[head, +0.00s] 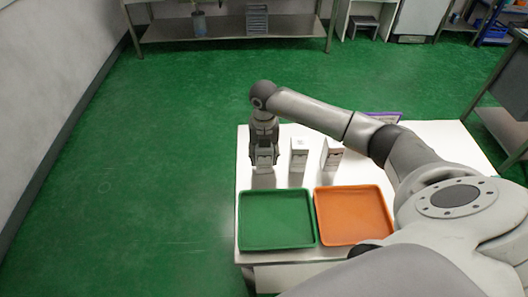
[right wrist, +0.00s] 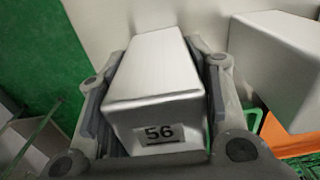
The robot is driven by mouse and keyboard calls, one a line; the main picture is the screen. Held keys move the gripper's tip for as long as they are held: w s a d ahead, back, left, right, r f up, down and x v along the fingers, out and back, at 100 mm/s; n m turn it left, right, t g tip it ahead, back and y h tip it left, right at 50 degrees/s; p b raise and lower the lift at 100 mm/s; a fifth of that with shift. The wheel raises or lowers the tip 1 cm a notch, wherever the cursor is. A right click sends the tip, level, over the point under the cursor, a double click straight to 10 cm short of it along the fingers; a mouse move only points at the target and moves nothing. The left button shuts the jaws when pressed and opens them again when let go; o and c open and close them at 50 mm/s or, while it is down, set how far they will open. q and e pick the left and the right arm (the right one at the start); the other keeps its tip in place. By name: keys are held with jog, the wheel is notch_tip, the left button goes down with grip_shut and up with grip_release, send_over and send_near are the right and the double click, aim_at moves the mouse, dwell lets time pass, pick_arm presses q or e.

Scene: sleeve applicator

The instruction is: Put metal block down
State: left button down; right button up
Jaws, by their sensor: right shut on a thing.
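My right gripper (head: 264,160) is over the far left part of the white table, behind the green tray. It is shut on a silver-grey metal block (right wrist: 155,75) with a "56" label on its end face, seen between the two fingers in the right wrist view. Whether this block touches the table I cannot tell. Two more metal blocks stand upright to the right of the gripper: a near one (head: 299,154) and a farther one (head: 332,153). One block (right wrist: 280,65) also shows at the right in the right wrist view. My left gripper is not in view.
A green tray (head: 242,243) and an orange tray (head: 319,239) lie side by side at the table's front, both empty. A purple-edged item (head: 385,117) lies at the back, partly behind my right arm. The white table (head: 245,140) ends just left of the gripper.

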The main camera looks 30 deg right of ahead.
jog(key=o, duration=1.4)
jog(key=shift+f, duration=0.1)
jog(key=shift+c, duration=0.2)
jog(key=shift+r, duration=0.45)
notch_tip(320, 180, up, 10)
jog(key=b, duration=0.3)
jog(key=shift+r, duration=0.75)
jog(key=shift+f, duration=0.1)
